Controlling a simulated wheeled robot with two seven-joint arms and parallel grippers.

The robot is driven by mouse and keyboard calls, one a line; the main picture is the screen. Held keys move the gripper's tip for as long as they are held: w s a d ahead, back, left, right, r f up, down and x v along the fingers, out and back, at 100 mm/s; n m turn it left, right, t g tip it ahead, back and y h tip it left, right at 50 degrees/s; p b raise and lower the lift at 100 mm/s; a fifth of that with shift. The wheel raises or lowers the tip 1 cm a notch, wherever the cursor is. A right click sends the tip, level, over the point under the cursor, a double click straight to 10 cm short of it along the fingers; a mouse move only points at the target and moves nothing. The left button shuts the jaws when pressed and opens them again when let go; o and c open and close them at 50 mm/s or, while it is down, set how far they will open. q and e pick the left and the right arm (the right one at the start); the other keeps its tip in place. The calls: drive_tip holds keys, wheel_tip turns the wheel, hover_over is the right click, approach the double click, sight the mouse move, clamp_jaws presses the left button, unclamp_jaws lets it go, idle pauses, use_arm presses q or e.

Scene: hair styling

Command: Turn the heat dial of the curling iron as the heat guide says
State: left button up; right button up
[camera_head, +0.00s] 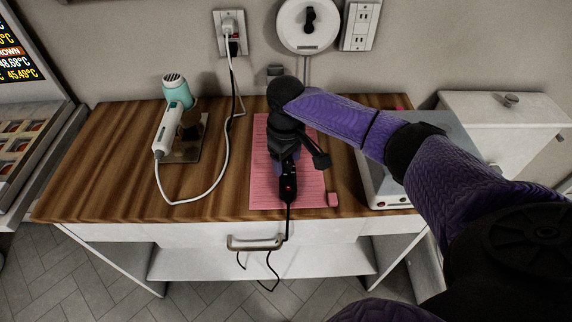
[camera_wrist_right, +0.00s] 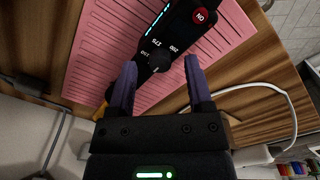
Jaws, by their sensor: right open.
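The black curling iron (camera_head: 289,188) lies on a pink ribbed mat (camera_head: 261,184), its cord running off the front of the table. In the right wrist view the iron's body (camera_wrist_right: 187,30) shows a red button, a row of blue lit marks and the numbers 150, 175 and 200. A small dark heat dial (camera_wrist_right: 159,63) sits by the numbers. My right gripper (camera_wrist_right: 160,68) is open over the iron, a purple finger on either side of the dial; contact cannot be told. It hides much of the iron in the head view. A screen (camera_head: 17,57) at the far left shows temperatures, partly cut off.
A teal and white hair dryer (camera_head: 175,95) stands at the left of the wooden table (camera_head: 105,150), its white cord (camera_head: 219,179) looping toward the mat. A pale box (camera_head: 377,185) stands right, behind my arm.

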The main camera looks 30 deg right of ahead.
drive_tip(key=shift+f, duration=0.3)
drive_tip(key=c, duration=0.8)
clamp_jaws()
drive_tip(key=shift+r+m+p, duration=0.2)
drive_tip(key=shift+m+p, duration=0.1)
drive_tip(key=shift+p, duration=0.4)
drive_tip(key=m+p, duration=0.4)
drive_tip(key=p, duration=0.1)
drive_tip(key=shift+r, duration=0.1)
drive_tip(key=m+p, duration=0.2)
drive_tip(key=m, duration=0.1)
use_arm(q)
wheel_tip(320, 180, up, 10)
drive_tip(key=w+d+p, duration=0.1)
drive_tip(key=w, duration=0.1)
drive_tip(key=shift+d+t+p, duration=0.2)
drive_tip(key=shift+t+p, duration=0.1)
drive_tip(key=shift+p, duration=0.1)
use_arm(e)
drive_tip(key=shift+f+m, duration=0.15)
drive_tip(key=shift+m, duration=0.85)
drive_tip(key=shift+f+m, duration=0.1)
drive_tip(key=shift+m, duration=0.9)
use_arm(q)
drive_tip(key=shift+w+a, duration=0.1)
drive_tip(key=shift+a, duration=0.15)
